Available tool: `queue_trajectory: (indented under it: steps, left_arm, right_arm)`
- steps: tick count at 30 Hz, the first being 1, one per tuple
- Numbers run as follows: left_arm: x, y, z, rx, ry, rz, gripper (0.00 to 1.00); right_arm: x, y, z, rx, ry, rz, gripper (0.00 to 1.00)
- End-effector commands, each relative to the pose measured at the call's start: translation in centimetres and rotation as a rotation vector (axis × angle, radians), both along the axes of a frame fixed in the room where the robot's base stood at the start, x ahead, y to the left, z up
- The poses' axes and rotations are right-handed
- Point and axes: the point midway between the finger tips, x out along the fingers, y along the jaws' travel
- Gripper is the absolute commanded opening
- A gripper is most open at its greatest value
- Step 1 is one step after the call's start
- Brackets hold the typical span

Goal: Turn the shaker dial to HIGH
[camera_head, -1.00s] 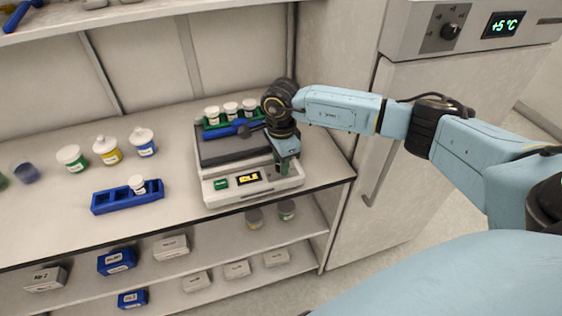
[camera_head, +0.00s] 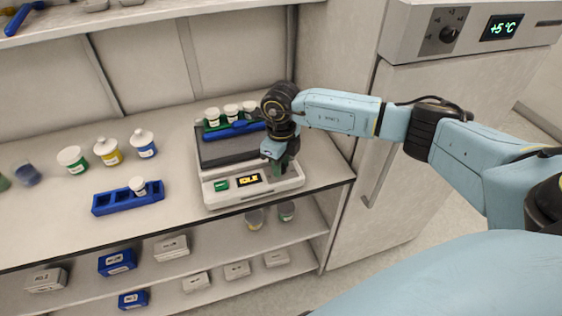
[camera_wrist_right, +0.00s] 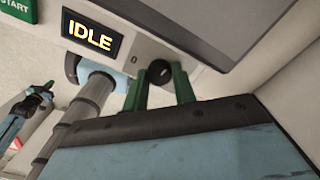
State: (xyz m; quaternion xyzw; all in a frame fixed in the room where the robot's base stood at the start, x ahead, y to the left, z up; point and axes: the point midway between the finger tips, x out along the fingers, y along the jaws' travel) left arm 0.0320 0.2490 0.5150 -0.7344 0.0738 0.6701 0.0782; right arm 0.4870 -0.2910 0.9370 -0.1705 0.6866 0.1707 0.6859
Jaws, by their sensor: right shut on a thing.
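The white shaker (camera_head: 232,196) stands on the bench with a green START button (camera_head: 221,185) and a lit display (camera_head: 249,180) reading IDLE. Its black dial (camera_wrist_right: 159,72) shows in the wrist view, right of the display; my gripper hides it in the head view. My right gripper (camera_head: 278,171) points down at the panel's right part. In the wrist view its green fingers (camera_wrist_right: 160,84) are shut on the dial, one on each side. The dial's pointer is not readable. A light-blue part with a green tip, seemingly my left gripper (camera_wrist_right: 40,98), shows at the left; its opening is unclear.
A green rack (camera_head: 240,121) with white-capped jars sits at the shaker's back. A blue rack (camera_head: 115,202) with one jar stands to the left, with several jars behind it. The refrigerator (camera_head: 410,180) is close on the right. Shelves with boxes lie below the bench.

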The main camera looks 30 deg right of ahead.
Motion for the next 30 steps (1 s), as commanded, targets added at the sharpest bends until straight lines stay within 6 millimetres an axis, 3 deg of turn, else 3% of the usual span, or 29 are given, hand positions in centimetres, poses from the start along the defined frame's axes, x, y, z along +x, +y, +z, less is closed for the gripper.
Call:
queue_trajectory:
  steps: [30]
  left_arm:
    - [0.0,0.0,3.4,0.000,0.000,0.000,0.00]
  right_arm:
    - [0.1,0.0,0.3,0.000,-0.003,-0.968,0.04]
